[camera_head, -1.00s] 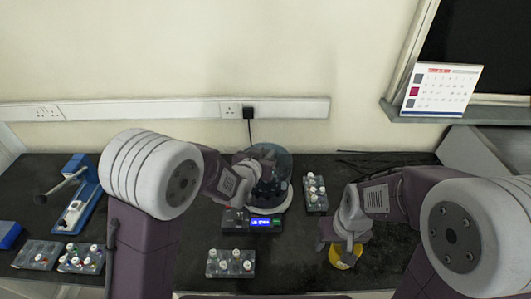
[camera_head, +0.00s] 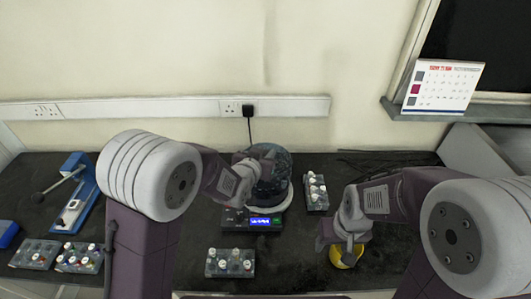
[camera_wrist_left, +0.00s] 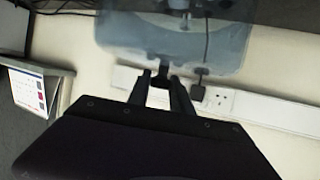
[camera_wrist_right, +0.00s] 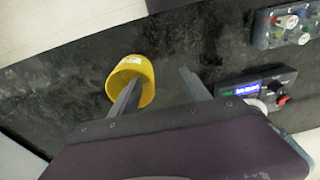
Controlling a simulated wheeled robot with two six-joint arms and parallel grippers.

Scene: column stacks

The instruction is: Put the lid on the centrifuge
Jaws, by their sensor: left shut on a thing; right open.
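The centrifuge (camera_head: 262,222) stands on the dark bench, with a lit blue display on its front. A translucent bluish lid (camera_head: 275,159) is over its bowl in the head view; I cannot tell whether it touches the rim. My left gripper (camera_head: 243,170) is shut on the lid's edge. In the left wrist view the lid (camera_wrist_left: 120,28) fills the top and the fingertips (camera_wrist_left: 162,72) meet its edge. My right gripper (camera_head: 345,243) is open at a yellow cup (camera_head: 347,257). In the right wrist view one finger overlaps the cup (camera_wrist_right: 147,72) and the other is apart from it.
A rack of tubes (camera_head: 316,191) stands right of the centrifuge and another rack (camera_head: 230,263) in front. More racks (camera_head: 78,257) and a blue device (camera_head: 76,205) are at left. A plugged cable (camera_head: 249,128) runs down behind the centrifuge.

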